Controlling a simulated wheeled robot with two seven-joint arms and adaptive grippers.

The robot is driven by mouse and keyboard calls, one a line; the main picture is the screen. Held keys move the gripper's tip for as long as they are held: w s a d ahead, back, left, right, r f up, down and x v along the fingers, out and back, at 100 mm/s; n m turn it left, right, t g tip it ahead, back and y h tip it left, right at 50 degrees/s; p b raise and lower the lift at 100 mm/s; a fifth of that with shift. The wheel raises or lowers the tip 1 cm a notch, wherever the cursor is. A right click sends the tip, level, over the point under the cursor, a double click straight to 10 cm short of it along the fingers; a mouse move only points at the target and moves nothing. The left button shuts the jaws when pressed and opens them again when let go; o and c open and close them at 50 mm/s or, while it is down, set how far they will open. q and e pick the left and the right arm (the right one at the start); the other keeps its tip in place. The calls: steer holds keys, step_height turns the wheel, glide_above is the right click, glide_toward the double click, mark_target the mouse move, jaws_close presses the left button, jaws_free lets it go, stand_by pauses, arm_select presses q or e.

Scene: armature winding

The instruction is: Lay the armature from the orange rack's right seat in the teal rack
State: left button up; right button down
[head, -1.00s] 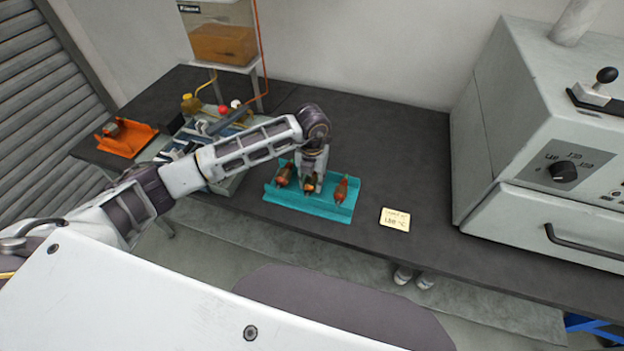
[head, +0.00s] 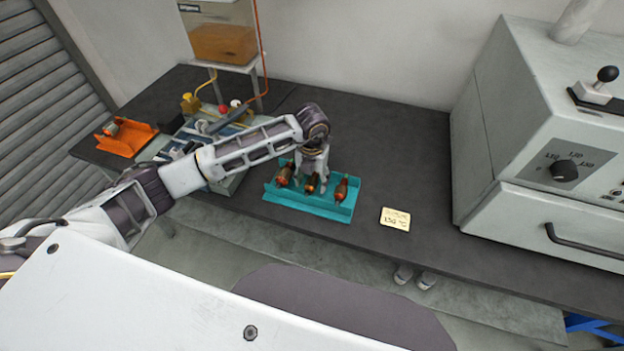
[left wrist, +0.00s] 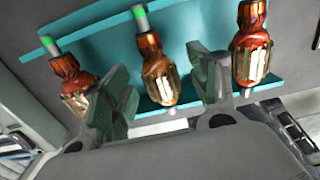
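The teal rack (head: 325,209) stands on the dark bench and holds three copper armatures side by side: a left one (head: 285,175), a middle one (head: 311,184) and a right one (head: 341,189). My left gripper (head: 313,176) is over the middle seat. In the left wrist view its fingers (left wrist: 168,88) are apart, one on each side of the middle armature (left wrist: 157,72), with gaps visible between. The orange rack (head: 128,142) at the far left holds an armature (head: 111,128) toward its left side; its right side looks empty. My right gripper is not in view.
A yellow note (head: 395,219) lies right of the teal rack. A large grey oven (head: 535,130) fills the right. The bench behind the teal rack is clear.

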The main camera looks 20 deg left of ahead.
arm_select(q)
step_height(320, 180, up, 12)
stand_by(1.0)
stand_by(0.6)
